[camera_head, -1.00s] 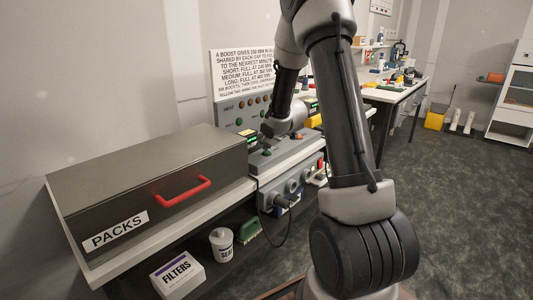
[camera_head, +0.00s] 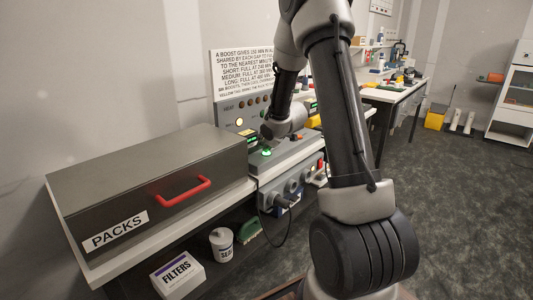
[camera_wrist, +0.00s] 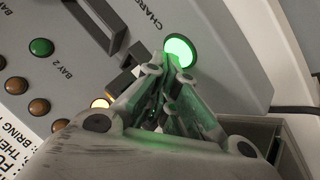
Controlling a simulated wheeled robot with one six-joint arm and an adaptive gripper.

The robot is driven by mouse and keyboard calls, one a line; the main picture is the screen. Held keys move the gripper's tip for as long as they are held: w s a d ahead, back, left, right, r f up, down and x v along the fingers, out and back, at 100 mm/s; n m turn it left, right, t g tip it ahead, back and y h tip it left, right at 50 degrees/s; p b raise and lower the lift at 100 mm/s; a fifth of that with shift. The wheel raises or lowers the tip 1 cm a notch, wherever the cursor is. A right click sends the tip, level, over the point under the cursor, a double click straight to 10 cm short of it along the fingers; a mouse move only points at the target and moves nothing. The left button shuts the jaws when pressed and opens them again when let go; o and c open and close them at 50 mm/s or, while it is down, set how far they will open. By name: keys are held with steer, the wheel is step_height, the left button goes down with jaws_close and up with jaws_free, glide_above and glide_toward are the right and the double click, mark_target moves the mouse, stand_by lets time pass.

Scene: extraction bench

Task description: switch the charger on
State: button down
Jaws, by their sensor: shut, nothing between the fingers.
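The charger (camera_head: 285,155) is a grey unit on the bench, right of the packs box. Its round green button (camera_wrist: 180,50), beside the lettering "CHARG…" in the wrist view, glows bright green. The glow also shows in the head view (camera_head: 266,152). My gripper (camera_wrist: 168,70) is shut and empty, its fingertips close beside the lit button. I cannot tell whether they touch it. In the head view my arm hides the gripper and part of the charger.
A grey PACKS box (camera_head: 150,180) with a red handle stands left of the charger. A shelf below holds a FILTERS box (camera_head: 177,274) and a white tub (camera_head: 221,244). A cable hangs at the charger's front. A sign (camera_head: 243,72) stands behind.

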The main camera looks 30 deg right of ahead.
mark_target(264, 153)
steer(key=shift+r, duration=0.8)
steer(key=shift+r, duration=2.5)
